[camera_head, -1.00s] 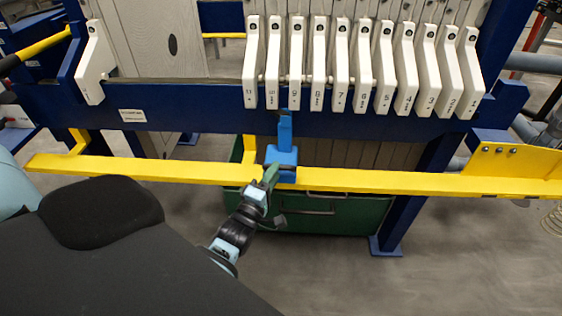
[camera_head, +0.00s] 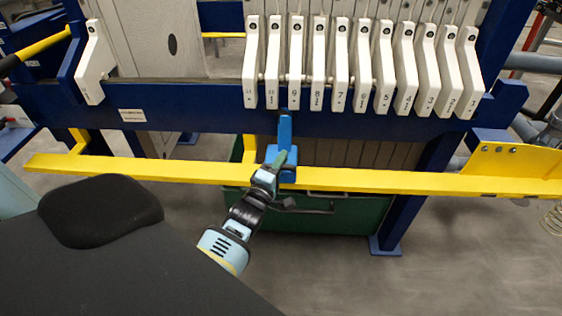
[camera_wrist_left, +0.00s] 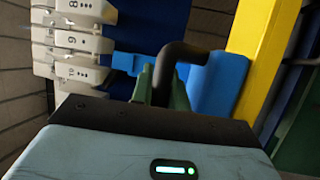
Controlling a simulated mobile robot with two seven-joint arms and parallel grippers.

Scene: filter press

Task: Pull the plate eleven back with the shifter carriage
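Plate eleven (camera_head: 250,64) is the leftmost white plate end of the row hanging on the blue beam. The blue shifter carriage (camera_head: 286,128) sits on the yellow rail, below and a little right of plate eleven. My left gripper (camera_head: 282,163) is at the carriage's lower part. In the left wrist view, its green fingers (camera_wrist_left: 162,82) stand on either side of the carriage's black bent handle (camera_wrist_left: 184,52), very close to it. Whether they press on it cannot be told. The blue carriage body (camera_wrist_left: 212,84) shows behind. My right gripper is out of view.
The yellow rail (camera_head: 400,180) runs across below the blue beam (camera_head: 190,105). Plates ten to one stand close together right of plate eleven. A separate white plate end (camera_head: 94,65) hangs far left, with a wide gap between. A green bin (camera_head: 335,214) stands below.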

